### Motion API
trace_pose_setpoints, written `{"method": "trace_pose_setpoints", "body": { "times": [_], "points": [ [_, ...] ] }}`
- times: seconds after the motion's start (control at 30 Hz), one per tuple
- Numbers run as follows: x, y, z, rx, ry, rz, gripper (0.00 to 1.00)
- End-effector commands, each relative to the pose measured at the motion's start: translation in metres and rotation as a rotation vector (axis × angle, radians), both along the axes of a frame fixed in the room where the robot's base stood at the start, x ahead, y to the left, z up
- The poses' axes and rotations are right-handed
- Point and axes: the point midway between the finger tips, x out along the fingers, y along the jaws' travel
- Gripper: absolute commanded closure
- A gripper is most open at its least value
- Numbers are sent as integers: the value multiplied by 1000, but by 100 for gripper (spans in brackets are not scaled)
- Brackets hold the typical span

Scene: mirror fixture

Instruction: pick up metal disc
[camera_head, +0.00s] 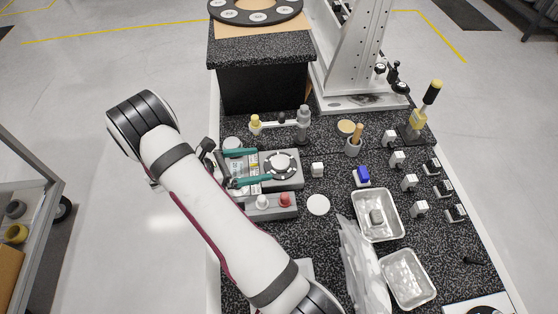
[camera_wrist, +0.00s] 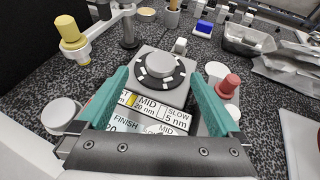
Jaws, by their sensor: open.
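My gripper (camera_head: 262,166) is open, with two teal fingers spread wide. In the wrist view, my gripper (camera_wrist: 159,76) frames a grey block (camera_wrist: 180,97) bearing a round dark ring with white pads and a pale metallic centre (camera_wrist: 158,68). The ring (camera_head: 281,165) is just ahead of the fingertips in the head view. Nothing is held. A plain silvery disc (camera_wrist: 62,114) lies left of the fingers in the wrist view and also shows in the head view (camera_head: 232,144). I cannot tell which round piece is the metal disc.
Labels reading MID, SLOW and FINISH (camera_wrist: 150,108) lie between the fingers. A red knob (camera_head: 285,199) and white knob (camera_head: 262,202) stand close by. A flat white disc (camera_head: 318,205), metal trays (camera_head: 398,222) and a yellow-topped fixture (camera_head: 256,121) are around. A tall grey stand rises behind.

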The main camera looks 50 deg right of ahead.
Motion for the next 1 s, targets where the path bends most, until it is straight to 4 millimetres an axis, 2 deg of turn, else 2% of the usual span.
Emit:
{"method": "trace_pose_setpoints", "body": {
  "times": [0.3,0.57,1.0],
  "points": [
    [-23,-42,-23,2,1,-4,1],
    [-25,-47,-25,3,-1,0,1],
    [-25,-47,-25,2,-1,-1,78]
  ]
}}
